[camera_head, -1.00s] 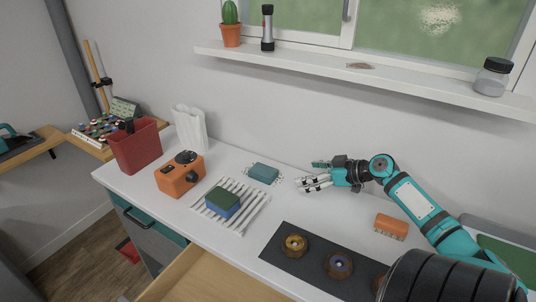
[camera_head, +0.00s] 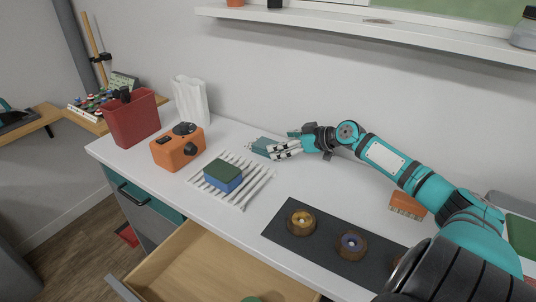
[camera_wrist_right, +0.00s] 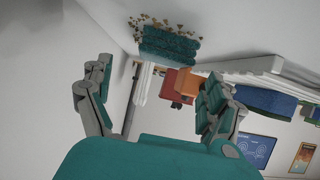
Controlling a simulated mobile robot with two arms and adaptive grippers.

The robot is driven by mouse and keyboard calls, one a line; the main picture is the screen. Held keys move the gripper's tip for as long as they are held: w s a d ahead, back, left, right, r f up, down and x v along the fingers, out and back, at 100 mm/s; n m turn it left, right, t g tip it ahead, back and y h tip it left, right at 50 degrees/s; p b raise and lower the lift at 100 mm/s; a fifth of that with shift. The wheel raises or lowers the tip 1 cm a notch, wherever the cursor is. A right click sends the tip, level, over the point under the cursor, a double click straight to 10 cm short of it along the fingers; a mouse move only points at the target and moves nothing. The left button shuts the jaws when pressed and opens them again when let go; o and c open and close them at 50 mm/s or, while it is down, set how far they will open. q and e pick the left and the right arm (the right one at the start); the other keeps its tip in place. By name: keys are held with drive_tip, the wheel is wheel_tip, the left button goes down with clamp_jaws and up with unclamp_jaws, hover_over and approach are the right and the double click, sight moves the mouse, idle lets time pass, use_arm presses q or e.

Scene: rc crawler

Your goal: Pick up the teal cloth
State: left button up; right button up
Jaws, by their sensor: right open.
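The teal cloth (camera_head: 260,145) lies on the white worktop near the wall, with its right part hidden behind my right fingers in the head view. In the right wrist view the teal cloth (camera_wrist_right: 168,45) shows ridged, with a yellowish fringe, just beyond and between the fingertips. My right gripper (camera_head: 280,148) is open and reaches in from the right, with its fingertips at the cloth's right side. In the right wrist view the gripper (camera_wrist_right: 160,76) has nothing between its fingers. Contact with the cloth cannot be told. My left gripper is not in view.
A white slatted rack (camera_head: 255,190) holds a green and blue sponge (camera_head: 223,177). An orange box-like device (camera_head: 178,148), a red bin (camera_head: 132,119) and a white bag (camera_head: 190,101) stand to the left. A dark mat (camera_head: 325,246) and an open drawer (camera_head: 205,260) lie in front.

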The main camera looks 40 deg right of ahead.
drive_tip(key=shift+w+a+f, duration=0.1)
drive_tip(key=shift+w+f, duration=0.1)
drive_tip(key=shift+w, duration=0.05)
drive_tip(key=b+x, duration=0.1)
drive_tip(key=x, duration=0.2)
drive_tip(key=shift+w, duration=0.1)
drive_tip(key=shift+w+a+f+b, duration=0.2)
drive_tip(key=shift+w+f+b, duration=0.15)
drive_tip(key=shift+w, duration=0.15)
drive_tip(key=c, duration=1.2)
drive_tip(key=shift+o, duration=0.2)
